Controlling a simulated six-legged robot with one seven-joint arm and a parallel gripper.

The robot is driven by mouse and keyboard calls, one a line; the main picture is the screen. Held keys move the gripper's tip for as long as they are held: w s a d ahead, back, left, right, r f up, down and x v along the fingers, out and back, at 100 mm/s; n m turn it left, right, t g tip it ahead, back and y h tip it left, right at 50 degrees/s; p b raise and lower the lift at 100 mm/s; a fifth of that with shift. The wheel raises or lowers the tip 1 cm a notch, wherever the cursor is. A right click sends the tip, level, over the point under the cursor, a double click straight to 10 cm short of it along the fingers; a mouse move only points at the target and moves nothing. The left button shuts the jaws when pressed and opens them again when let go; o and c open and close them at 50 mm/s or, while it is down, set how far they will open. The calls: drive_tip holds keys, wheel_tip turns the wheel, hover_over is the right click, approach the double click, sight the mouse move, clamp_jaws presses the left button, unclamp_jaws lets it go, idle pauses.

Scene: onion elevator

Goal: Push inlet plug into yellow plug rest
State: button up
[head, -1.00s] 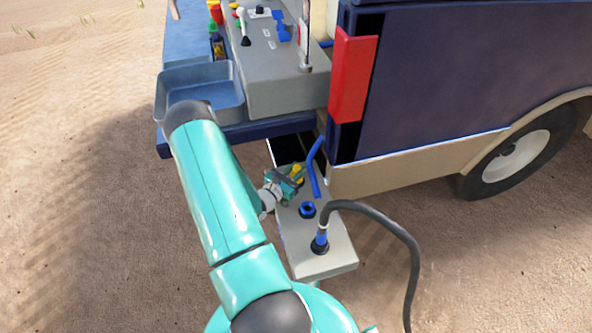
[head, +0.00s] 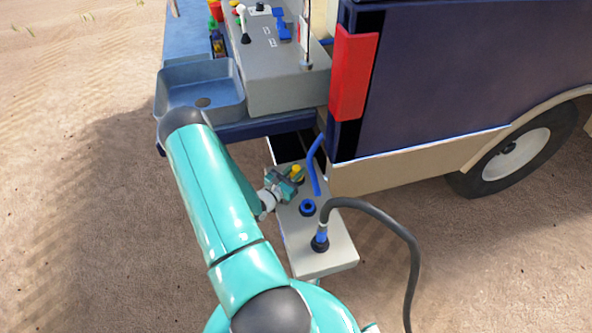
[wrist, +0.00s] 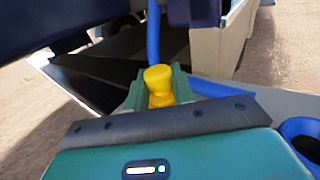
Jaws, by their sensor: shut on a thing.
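My gripper (head: 292,179) is low over the far end of a grey box top (head: 325,262). It is shut on a yellow plug (head: 297,170). The wrist view shows the plug (wrist: 158,82) upright between the two green fingers, its round head standing above them. The fingers and gripper body hide the plug's lower end, and I cannot tell how deep it sits. No separate yellow plug rest can be made out; the spot under the plug is hidden.
A blue-ringed socket (head: 307,207) lies nearer on the box top. The dark blue vehicle (head: 450,80) stands at the right.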

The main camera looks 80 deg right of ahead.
drive_tip(key=shift+f, duration=0.1)
drive_tip(key=o, duration=1)
drive_tip(key=shift+o, duration=0.2)
drive_tip(key=shift+a, duration=0.1)
drive_tip(key=v, duration=1.3)
drive_tip(key=shift+a, duration=0.3)
drive_tip(key=shift+w, duration=0.1)
